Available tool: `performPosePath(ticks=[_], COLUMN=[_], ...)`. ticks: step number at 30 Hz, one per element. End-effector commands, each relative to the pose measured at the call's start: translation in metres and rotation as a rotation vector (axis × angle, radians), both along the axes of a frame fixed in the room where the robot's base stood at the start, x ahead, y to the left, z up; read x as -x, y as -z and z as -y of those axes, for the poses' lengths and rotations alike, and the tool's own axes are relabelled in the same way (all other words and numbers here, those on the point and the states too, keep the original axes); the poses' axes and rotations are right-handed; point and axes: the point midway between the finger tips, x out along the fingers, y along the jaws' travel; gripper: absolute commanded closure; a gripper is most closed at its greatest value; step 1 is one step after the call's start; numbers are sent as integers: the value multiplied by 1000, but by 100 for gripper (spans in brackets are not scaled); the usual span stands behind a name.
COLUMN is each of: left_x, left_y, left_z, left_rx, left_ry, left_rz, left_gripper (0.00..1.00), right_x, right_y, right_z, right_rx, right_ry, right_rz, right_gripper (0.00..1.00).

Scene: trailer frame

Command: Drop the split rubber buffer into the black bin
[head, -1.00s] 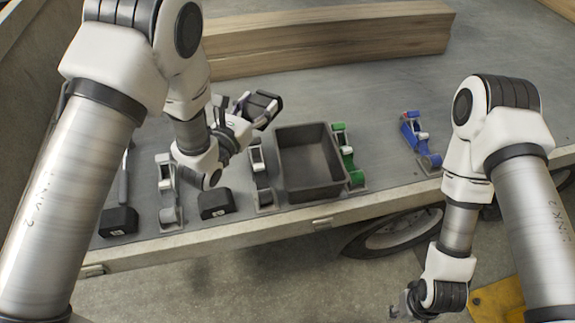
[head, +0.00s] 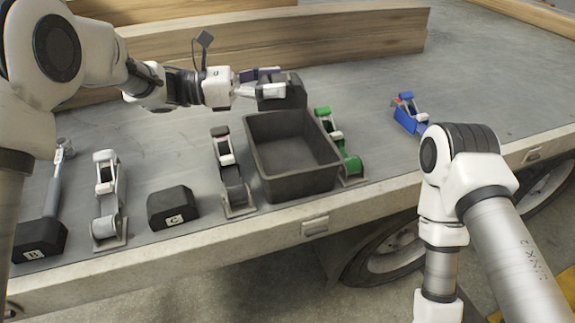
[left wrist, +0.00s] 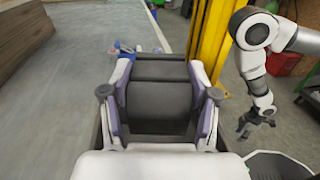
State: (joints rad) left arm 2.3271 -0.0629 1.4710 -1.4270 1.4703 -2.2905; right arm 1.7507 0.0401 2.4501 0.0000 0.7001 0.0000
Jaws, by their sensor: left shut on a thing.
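My left gripper (head: 262,88) is shut on a black block-shaped rubber buffer (head: 285,93), which also fills the jaws in the left wrist view (left wrist: 160,100). No split or letter shows on it. In the head view it appears at the far rim of the open black bin (head: 262,165); its height and whether it is over the opening are hard to tell. The visible inside of the bin is empty. Two similar black buffers stand on the bed, marked B (head: 40,240) and C (head: 172,208). My right gripper (left wrist: 255,127) hangs beyond the bed's side, small, with fingers apparently apart.
A green-based clamp (head: 343,150) stands close right of the bin, and a grey one (head: 232,175) close left. Another grey clamp (head: 108,200), a ratchet-like tool (head: 58,175) and a blue clamp (head: 408,113) lie farther off. Timber beams (head: 350,35) lie behind.

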Motion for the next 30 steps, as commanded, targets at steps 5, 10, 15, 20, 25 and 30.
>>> performPosePath(ticks=[5, 10, 15, 20, 25, 30], left_x=[0, 0, 0, 0, 0, 0], left_y=[27, 46, 49, 49, 49, 50], left_z=[0, 0, 0, 0, 0, 0], left_rx=[0, 1, 1, 1, 1, 0], left_ry=[-1, -1, -1, -1, -1, -1], left_rz=[-2, 0, 0, 0, 0, -1], left_gripper=[87, 87, 87, 22, 11, 11], right_x=[0, 0, 0, 0, 0, 0], right_y=[6, 9, 9, 9, 9, 9], right_z=[0, 0, 0, 0, 0, 0], right_rx=[0, 0, 0, 0, 0, 0], right_ry=[0, 0, 0, 0, 0, 0], right_rz=[0, 0, -1, -1, -1, -1], right_gripper=[60, 60, 60, 60, 60, 60])
